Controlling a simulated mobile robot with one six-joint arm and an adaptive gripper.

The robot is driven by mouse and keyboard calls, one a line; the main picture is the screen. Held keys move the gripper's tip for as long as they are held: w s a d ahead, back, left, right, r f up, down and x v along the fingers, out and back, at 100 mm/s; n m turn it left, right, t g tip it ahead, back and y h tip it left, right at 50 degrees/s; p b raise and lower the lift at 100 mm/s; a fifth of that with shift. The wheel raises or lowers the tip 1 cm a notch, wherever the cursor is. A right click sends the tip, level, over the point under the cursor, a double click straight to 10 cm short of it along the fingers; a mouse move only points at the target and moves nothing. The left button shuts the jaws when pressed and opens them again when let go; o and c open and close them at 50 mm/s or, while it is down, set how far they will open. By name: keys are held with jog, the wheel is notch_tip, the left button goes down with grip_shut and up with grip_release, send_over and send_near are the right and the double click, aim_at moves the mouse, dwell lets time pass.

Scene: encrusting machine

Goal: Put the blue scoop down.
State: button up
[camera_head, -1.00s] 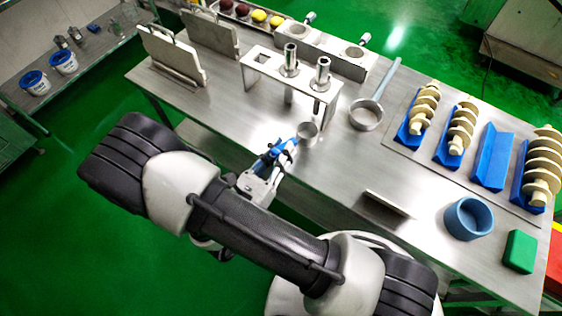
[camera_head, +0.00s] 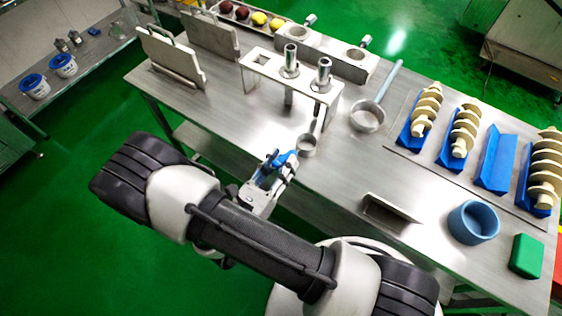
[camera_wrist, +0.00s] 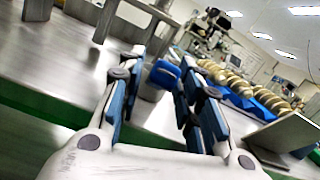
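My gripper (camera_head: 283,163) is over the near edge of the steel table, with its fingers around the blue handle of the scoop. The scoop's small metal cup (camera_head: 307,146) shows just past the fingertips, near the foot of the funnel stand. In the wrist view, the scoop's blue part (camera_wrist: 165,72) shows between the two fingers of my gripper (camera_wrist: 163,82). The fingers hide much of the handle. I cannot tell how high the cup is above the table.
The funnel stand (camera_head: 262,66) is behind the scoop. A ladle (camera_head: 367,118) lies right of it, and a metal holder (camera_head: 388,214) is nearer. A blue bowl (camera_head: 473,222) and green block (camera_head: 526,256) stand at the right.

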jog(key=shift+o, duration=0.4)
jog(key=shift+r, duration=0.15)
jog(key=p+v, duration=0.2)
jog(key=v, duration=1)
